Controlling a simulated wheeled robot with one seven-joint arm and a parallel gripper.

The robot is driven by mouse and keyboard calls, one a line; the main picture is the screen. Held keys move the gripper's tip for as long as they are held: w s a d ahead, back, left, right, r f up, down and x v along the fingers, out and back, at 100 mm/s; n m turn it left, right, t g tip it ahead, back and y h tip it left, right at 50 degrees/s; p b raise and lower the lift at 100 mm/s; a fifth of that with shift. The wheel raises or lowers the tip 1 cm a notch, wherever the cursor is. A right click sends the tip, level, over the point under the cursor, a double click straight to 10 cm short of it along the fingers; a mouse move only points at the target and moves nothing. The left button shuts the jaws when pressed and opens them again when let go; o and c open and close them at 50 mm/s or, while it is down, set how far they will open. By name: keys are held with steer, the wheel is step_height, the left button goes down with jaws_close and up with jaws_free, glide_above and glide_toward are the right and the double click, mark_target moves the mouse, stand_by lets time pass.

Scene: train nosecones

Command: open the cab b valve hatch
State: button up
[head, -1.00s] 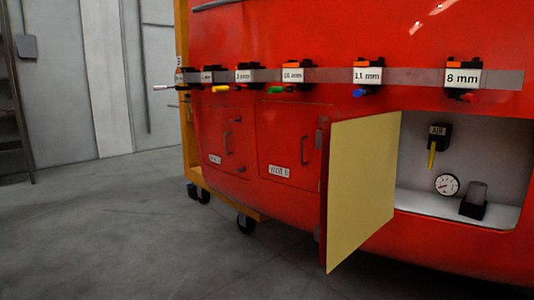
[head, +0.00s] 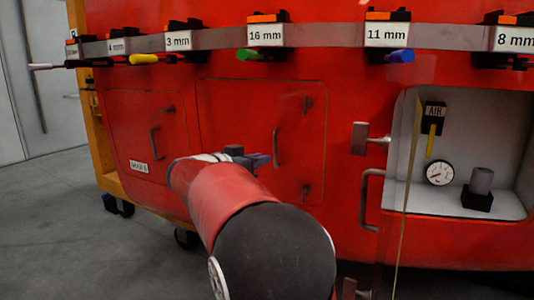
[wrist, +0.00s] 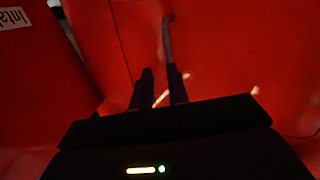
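The red middle hatch (head: 235,115) is closed flush in the red nosecone. Its label is hidden behind my arm now; in the earlier head view a label on it seems to read "Valve B", though blurred. Its slim upright handle (head: 277,147) is near its right side. My gripper (head: 264,160) is just left of and in front of this handle. In the wrist view my gripper (wrist: 161,82) has two dark fingers apart with red surface between them. A thin grey handle (wrist: 168,42) lies ahead, almost in line with the right finger; contact cannot be told.
A closed left hatch (head: 135,125) has its own handle (head: 153,143) and a small label (head: 139,167). On the right, an open door (head: 405,190) stands edge-on beside a recess with a gauge (head: 439,173). A tool rail (head: 220,42) runs above.

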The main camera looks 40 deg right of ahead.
mark_target(275, 164)
steer(key=shift+m+h, duration=0.4)
steer(key=shift+h, duration=0.1)
steer(key=w+d, duration=0.1)
steer(key=d, duration=0.1)
steer(key=w+d+p, duration=0.1)
steer(key=d, duration=0.2)
steer(key=w+d+r, duration=0.1)
steer(key=d, duration=0.2)
steer(key=shift+d+p, duration=0.1)
steer(key=shift+p, duration=0.25)
jaws_close()
